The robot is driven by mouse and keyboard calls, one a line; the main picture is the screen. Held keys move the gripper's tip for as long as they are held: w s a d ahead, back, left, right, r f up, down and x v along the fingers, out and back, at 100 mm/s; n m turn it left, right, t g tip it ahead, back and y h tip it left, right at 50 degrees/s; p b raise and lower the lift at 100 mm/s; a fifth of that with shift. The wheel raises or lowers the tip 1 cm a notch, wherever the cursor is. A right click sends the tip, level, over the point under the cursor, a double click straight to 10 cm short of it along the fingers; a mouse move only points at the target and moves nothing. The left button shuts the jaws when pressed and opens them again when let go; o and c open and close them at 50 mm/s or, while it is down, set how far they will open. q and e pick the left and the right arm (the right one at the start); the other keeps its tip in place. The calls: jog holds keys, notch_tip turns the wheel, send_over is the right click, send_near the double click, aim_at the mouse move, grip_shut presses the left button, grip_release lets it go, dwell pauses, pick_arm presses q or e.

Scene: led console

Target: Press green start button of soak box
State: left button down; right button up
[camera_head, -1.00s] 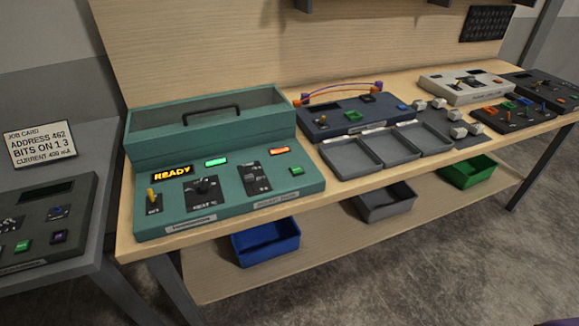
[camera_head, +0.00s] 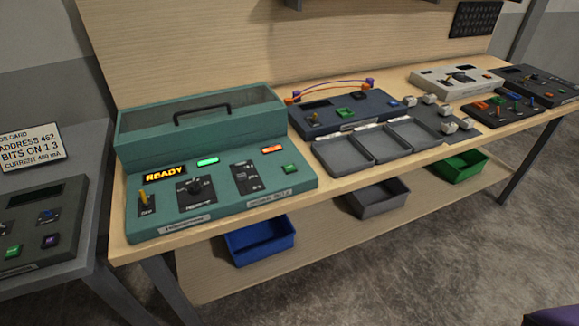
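A teal console box (camera_head: 225,215) with a clear-topped lid and a black handle (camera_head: 202,112) stands on the bench at the left; I take it to be the soak box, though its labels are too small to read. Its amber display (camera_head: 164,173) reads READY. A small green button (camera_head: 290,169) sits at the right of its sloped panel. A lit green lamp (camera_head: 208,161) and a lit orange-red lamp (camera_head: 273,149) are above the controls. The panel also has a yellow-tipped lever (camera_head: 144,196) and a black dial (camera_head: 193,186). Neither gripper is in view.
A dark blue console (camera_head: 345,113) with grey trays (camera_head: 345,160) in front stands right of the teal box. More consoles are farther right. A dark grey console (camera_head: 35,225) and a job card (camera_head: 30,148) are at left. Blue (camera_head: 260,245), grey and green bins sit below.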

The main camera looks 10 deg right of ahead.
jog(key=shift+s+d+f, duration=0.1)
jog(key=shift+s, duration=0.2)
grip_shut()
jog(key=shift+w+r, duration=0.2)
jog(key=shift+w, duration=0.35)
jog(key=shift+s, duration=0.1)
